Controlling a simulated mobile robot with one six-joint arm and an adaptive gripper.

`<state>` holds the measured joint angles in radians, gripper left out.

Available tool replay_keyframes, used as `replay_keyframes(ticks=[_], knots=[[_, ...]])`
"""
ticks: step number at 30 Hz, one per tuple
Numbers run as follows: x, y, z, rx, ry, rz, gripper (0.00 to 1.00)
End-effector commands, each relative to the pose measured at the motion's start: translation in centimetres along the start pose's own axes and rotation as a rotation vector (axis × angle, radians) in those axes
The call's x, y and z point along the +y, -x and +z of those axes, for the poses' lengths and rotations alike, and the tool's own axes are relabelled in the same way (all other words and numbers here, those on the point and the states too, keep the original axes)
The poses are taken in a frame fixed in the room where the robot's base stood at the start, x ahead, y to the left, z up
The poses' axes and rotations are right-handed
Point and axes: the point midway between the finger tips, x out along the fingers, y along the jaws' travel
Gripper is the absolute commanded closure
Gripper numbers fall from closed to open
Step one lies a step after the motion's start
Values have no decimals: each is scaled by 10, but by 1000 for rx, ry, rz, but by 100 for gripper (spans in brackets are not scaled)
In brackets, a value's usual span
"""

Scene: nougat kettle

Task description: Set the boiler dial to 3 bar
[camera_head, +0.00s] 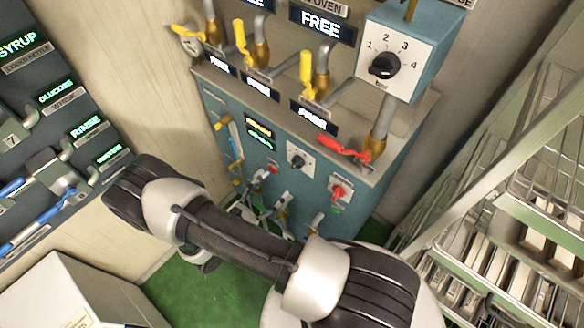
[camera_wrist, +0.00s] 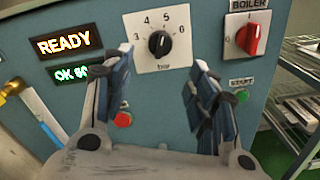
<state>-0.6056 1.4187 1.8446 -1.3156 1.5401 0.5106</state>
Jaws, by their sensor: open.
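A black dial (camera_wrist: 159,43) sits on a white plate marked with numbers up to 6 and "bar" in the wrist view. Its pointer looks to be near the top, around 4 to 5; I cannot read it exactly. The same dial (camera_head: 298,160) shows small on the blue panel in the head view. My gripper (camera_wrist: 160,85) is open and empty. Its two fingers stand either side of the dial's plate in the picture, apparently short of the panel. In the head view my gripper is mostly hidden behind my arm.
A red switch (camera_wrist: 247,37) under a "BOILER" label is right of the dial. In the head view, another dial (camera_head: 385,65) marked 1 to 4 is on a box above, and a red lever (camera_head: 344,149) juts out. Racks (camera_head: 500,240) stand at right.

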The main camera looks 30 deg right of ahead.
Motion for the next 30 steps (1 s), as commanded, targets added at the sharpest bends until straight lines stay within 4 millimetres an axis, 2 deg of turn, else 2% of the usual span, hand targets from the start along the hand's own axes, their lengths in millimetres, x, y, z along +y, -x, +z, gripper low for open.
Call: replay_keyframes(ticks=[1,6,13,18,27,30], knots=[[-2,-13,0,-3,2,-7,47],[-2,-49,0,-3,0,-6,47],[-1,-86,0,-1,0,-4,47],[-1,-97,0,-1,0,-1,47],[0,-99,0,0,0,0,47],[0,-99,0,0,0,0,53]])
